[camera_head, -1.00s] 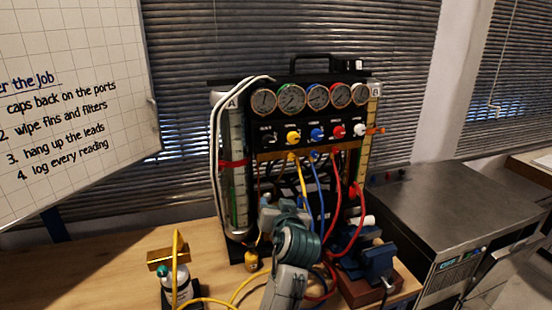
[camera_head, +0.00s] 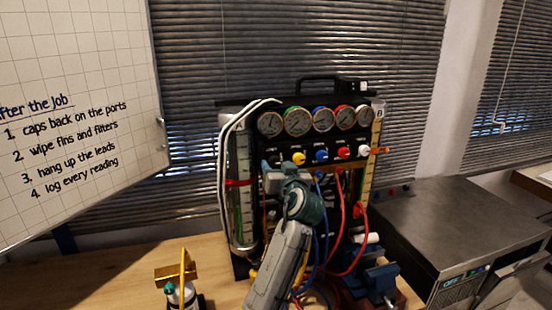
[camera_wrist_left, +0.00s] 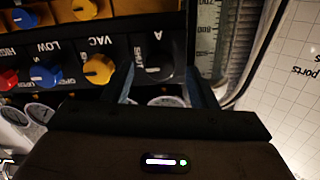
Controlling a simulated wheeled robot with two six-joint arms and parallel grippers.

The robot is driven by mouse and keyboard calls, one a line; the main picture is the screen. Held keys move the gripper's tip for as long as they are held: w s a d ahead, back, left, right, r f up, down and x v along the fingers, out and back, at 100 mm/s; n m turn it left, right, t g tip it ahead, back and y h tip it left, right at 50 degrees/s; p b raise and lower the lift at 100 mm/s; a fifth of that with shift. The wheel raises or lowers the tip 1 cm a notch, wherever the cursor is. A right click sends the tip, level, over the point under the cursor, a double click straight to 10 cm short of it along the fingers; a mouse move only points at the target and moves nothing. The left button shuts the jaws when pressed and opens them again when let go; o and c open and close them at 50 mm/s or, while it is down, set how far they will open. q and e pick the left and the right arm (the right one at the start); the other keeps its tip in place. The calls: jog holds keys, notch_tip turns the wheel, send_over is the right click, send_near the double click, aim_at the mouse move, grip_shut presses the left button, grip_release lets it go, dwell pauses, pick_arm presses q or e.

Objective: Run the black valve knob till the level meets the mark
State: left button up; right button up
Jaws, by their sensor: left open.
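The rig's black valve knob (camera_wrist_left: 158,58), with SHUT and A lettered by it, shows upside down in the left wrist view. My left gripper (camera_wrist_left: 163,84) is open, its two fingers on either side of the knob's near end; I cannot tell whether they touch it. In the head view my left gripper (camera_head: 272,182) is just below the row of knobs, and its fingertips are hard to make out. Sight tube A (camera_head: 246,200) stands at the rig's left with a red band (camera_head: 238,183) across it. The liquid level is too small to read. My right gripper is not in view.
Yellow (camera_head: 299,159), blue (camera_head: 321,156) and red (camera_head: 343,152) knobs sit right of the black one, under several round gauges (camera_head: 297,121). Blue and red hoses (camera_head: 362,235) hang below. A blue vise (camera_head: 375,279) and a bottle (camera_head: 182,294) flank my arm.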

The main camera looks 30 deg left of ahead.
pick_arm(q)
jog(key=shift+x, duration=1)
